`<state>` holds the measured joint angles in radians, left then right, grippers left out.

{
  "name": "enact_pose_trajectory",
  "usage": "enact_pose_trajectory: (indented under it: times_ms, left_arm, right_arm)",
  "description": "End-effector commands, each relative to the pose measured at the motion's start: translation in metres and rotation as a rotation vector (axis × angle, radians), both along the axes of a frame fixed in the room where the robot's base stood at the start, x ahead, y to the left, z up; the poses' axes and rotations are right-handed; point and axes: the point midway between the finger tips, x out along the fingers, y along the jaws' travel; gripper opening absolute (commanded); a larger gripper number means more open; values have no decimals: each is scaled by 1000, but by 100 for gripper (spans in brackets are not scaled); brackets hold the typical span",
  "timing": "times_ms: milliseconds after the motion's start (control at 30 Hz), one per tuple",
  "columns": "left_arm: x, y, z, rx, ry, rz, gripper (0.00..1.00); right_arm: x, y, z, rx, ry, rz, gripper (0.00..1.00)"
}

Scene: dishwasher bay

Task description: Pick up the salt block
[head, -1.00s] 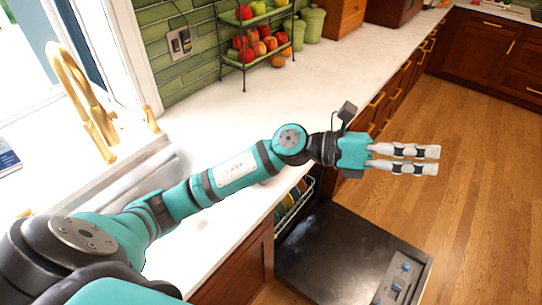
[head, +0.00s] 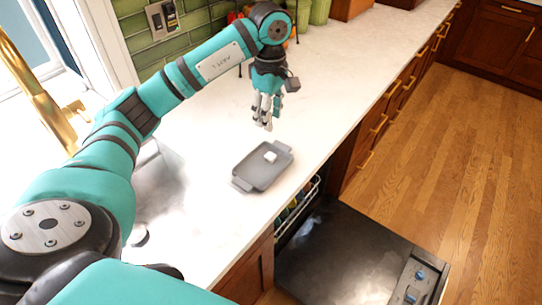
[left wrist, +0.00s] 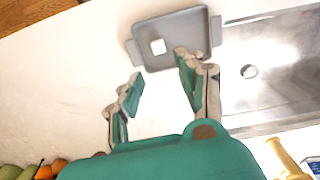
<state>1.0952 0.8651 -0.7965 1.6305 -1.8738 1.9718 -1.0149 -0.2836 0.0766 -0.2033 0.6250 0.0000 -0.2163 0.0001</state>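The salt block (head: 270,156) looks like a small white block lying in a grey tray (head: 258,177) with two end handles, on the white counter. In the left wrist view the block (left wrist: 158,47) sits in the tray (left wrist: 180,28), beyond my fingertips. My left gripper (head: 265,122) points down above the counter, behind the tray in the head view, and apart from the block. In the left wrist view my left gripper (left wrist: 160,70) has its fingers spread with nothing between them. My right gripper is not in view.
The open dishwasher door (head: 345,255) lies below the counter's front edge, with a dish rack (head: 297,210) beside it. A sink (left wrist: 275,75) with a gold faucet (head: 35,90) lies left of the tray in the head view. The counter around the tray is clear.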

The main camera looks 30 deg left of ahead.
Motion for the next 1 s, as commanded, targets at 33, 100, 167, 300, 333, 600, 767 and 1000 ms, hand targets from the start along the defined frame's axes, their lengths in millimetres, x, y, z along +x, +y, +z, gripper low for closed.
enact_pose_trajectory:
  times_ms: [33,100,167,300,333,600,767,1000]
  left_arm:
    - [-2,1,-9,2,7,2,38]
    - [-1,1,-25,1,7,4,38]
    - [-2,1,-38,0,7,3,38]
    - [-1,1,-64,0,4,3,38]
    - [-1,1,-69,-1,5,4,38]
    - [0,-1,-89,-2,2,2,38]
    - [1,-4,-112,-3,5,3,38]
    - [2,-4,-136,-1,-1,3,38]
  right_arm:
    - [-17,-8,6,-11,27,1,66]
    - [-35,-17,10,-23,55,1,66]
    - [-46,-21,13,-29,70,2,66]
    - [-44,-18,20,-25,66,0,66]
    - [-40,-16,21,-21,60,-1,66]
    - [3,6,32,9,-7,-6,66]
    - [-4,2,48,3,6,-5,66]
    - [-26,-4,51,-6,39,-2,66]
